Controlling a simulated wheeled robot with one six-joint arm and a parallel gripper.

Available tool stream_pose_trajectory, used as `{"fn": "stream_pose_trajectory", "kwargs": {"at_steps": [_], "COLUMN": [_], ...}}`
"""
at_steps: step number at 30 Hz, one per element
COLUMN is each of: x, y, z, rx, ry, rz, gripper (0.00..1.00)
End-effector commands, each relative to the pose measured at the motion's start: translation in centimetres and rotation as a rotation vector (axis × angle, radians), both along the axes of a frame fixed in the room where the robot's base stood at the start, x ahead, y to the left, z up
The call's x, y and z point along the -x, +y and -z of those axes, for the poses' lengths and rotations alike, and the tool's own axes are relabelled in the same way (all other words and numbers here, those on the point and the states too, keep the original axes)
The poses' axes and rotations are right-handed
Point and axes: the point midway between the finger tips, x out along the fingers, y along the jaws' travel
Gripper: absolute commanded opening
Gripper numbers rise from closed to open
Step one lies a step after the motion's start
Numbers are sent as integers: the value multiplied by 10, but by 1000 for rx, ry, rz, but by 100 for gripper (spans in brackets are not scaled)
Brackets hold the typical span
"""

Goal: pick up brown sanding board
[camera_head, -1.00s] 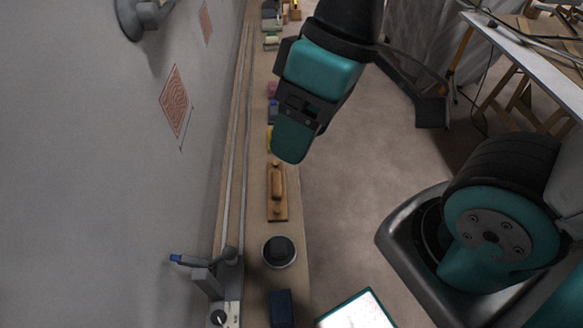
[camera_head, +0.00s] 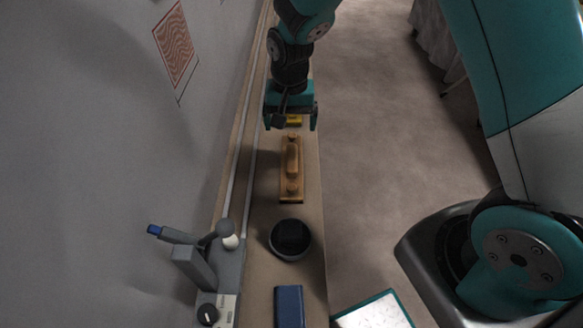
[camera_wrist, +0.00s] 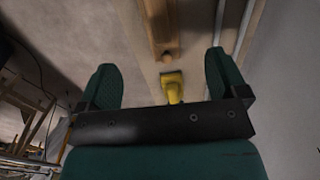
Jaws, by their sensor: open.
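The brown sanding board (camera_head: 291,170) lies lengthwise on the narrow bench, with a wooden handle along its top. In the wrist view part of the board (camera_wrist: 163,35) shows at the top, beyond the fingertips. My gripper (camera_head: 291,124) is open and empty, at the far end of the board and apart from it. In the wrist view my gripper's two teal fingers (camera_wrist: 160,68) stand wide apart. A yellow item (camera_wrist: 172,84) shows between them, and its edge (camera_head: 294,120) shows by the gripper in the head view.
Nearer on the bench are a round dark object (camera_head: 290,239), a blue block (camera_head: 289,306) and a grey device with a lever (camera_head: 195,265). A wall with a patterned sheet (camera_head: 173,45) runs along the left. Open floor (camera_head: 390,150) lies right of the bench.

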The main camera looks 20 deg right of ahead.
Motion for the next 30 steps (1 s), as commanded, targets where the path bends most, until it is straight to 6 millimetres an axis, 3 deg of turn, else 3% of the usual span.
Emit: {"fn": "stream_pose_trajectory", "kwargs": {"at_steps": [3,9,17,25,30], "x": [1,1,1,3,3], "y": [0,0,0,-2,-2], "z": [31,71,92,131,139], "rx": [0,0,-1,-1,-1], "ry": [4,3,2,3,1], "rz": [-1,-3,-3,-4,-4], "gripper": [92,92,92,92,92]}}
